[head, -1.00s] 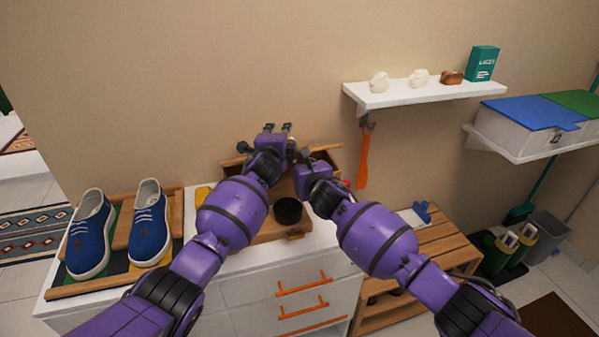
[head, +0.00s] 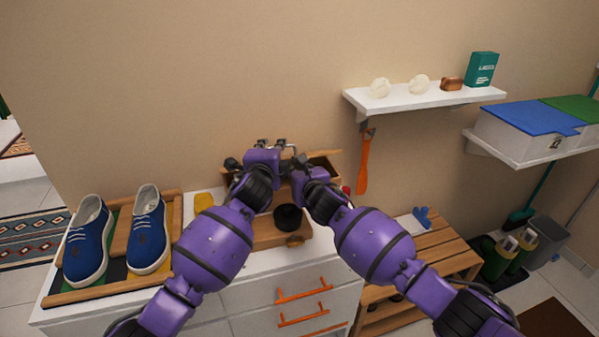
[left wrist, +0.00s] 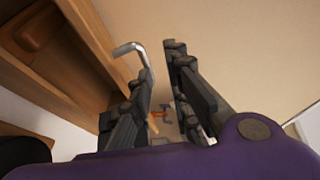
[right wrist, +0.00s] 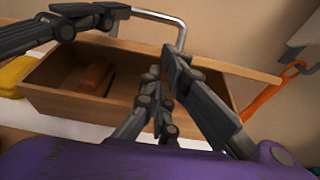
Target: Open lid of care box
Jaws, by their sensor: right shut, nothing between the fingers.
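The wooden care box (right wrist: 90,105) stands on the white cabinet with its inside in view in the right wrist view. A brown brush (right wrist: 97,77) lies in it. Its lid (right wrist: 235,66) shows as a thin raised board along the far side, with a bent metal handle (right wrist: 182,32). The lid also shows in the head view (head: 325,154). My left gripper (head: 271,144) is behind the box, fingers apart; in the left wrist view the handle (left wrist: 130,47) runs beside one finger, contact unclear. My right gripper (right wrist: 165,62) is shut and empty over the box, near the lid.
A black round tin (head: 288,217) stands on a wooden piece in front of the box. Blue shoes (head: 148,230) sit on a rack at left. An orange shoehorn (head: 363,165) hangs under the white shelf (head: 425,96) at right. The wall is close behind the box.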

